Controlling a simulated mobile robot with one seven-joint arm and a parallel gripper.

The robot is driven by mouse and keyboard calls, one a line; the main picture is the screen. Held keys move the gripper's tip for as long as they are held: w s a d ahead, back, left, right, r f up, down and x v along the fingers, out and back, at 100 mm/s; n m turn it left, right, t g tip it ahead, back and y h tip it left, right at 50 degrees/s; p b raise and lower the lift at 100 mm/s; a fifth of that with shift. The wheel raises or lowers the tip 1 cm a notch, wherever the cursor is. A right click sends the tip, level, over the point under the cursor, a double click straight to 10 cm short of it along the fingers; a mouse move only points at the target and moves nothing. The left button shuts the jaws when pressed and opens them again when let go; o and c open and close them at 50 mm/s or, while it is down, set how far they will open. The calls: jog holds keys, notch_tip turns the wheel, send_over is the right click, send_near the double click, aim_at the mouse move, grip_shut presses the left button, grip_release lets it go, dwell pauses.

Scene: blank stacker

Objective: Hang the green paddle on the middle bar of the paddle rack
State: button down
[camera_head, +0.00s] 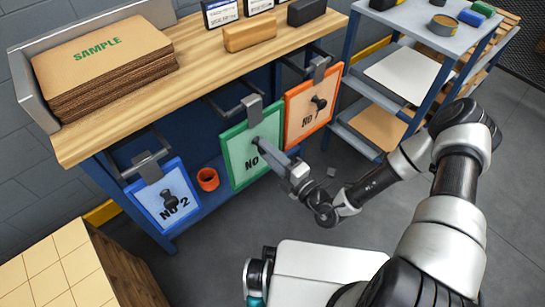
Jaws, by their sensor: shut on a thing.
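The middle bar (225,110) of the rack sticks out below the bench top. The hook overlaps the bar's right part in this view; I cannot tell whether it rests on it. The blue paddle (147,204) hangs on the left bar (121,168), and the orange paddle (297,113) hangs on the right bar (318,53).
The wooden bench top (207,72) lies above the rack, with a stack of cardboard sheets (105,75) and several small boxes. A shelf cart (410,78) stands at right. Grey floor (225,245) is clear in front.

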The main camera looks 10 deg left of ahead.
jog(key=shift+b+x, duration=0.6)
jog(key=shift+x, duration=1.25)
jog(key=shift+w+a, duration=0.1)
jog(key=shift+a, duration=0.05)
jog(key=shift+f+b, duration=0.7)
jog(key=shift+f, duration=0.35)
jog(key=c, duration=1.2)
grip_release()
jog(key=shift+f, duration=0.25)
jog(key=p+v, duration=0.3)
jog(key=v, duration=1.4)
jog(key=shift+s+d+r, duration=0.1)
jog(key=shift+s+d, duration=0.1)
jog(key=shift+s, duration=0.05)
